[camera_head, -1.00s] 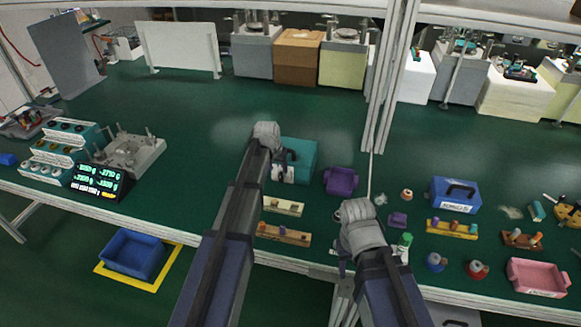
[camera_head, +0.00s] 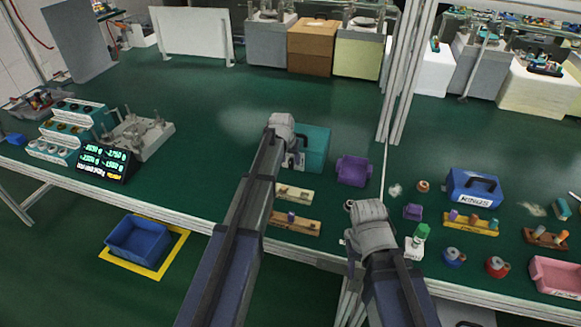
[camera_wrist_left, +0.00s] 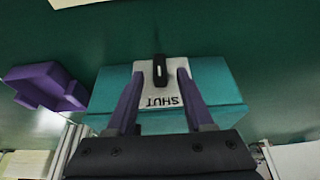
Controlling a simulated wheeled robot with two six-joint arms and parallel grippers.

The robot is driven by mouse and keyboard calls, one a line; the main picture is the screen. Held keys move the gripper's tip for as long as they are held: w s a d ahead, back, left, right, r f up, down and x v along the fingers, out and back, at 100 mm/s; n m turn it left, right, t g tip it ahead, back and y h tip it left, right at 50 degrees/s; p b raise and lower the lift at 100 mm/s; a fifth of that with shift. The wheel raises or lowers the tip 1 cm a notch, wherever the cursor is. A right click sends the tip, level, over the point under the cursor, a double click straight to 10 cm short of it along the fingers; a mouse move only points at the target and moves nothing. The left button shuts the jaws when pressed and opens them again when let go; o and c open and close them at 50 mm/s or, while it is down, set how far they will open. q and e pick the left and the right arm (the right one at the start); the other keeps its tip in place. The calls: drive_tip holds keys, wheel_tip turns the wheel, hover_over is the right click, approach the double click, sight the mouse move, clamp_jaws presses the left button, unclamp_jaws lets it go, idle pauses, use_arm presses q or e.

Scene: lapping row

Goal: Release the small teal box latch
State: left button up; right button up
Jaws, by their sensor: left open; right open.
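The small teal box (camera_head: 316,150) stands on the green bench near the middle of the head view. In the left wrist view the teal box (camera_wrist_left: 215,80) has a white plate (camera_wrist_left: 160,98) marked "SHUT", with a dark latch (camera_wrist_left: 160,70) on it. The latch stands out between and just beyond my left fingers. My left gripper (camera_head: 293,160) is at the near face of the box and open; in the left wrist view (camera_wrist_left: 155,95) its fingers lie either side of the plate. I cannot tell if they touch it. My right gripper (camera_head: 350,250) hangs at the bench's front edge, open, its fingers partly hidden.
A purple bin (camera_head: 353,171) stands right of the teal box. Wooden peg strips (camera_head: 300,226) lie in front of it. A blue case (camera_head: 474,188) lies further right. The bench behind the box is clear.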

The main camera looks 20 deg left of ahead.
use_arm(q)
drive_tip(key=shift+w+f, duration=0.15)
drive_tip(key=shift+f, duration=0.3)
drive_tip(key=shift+r, duration=0.1)
clamp_jaws()
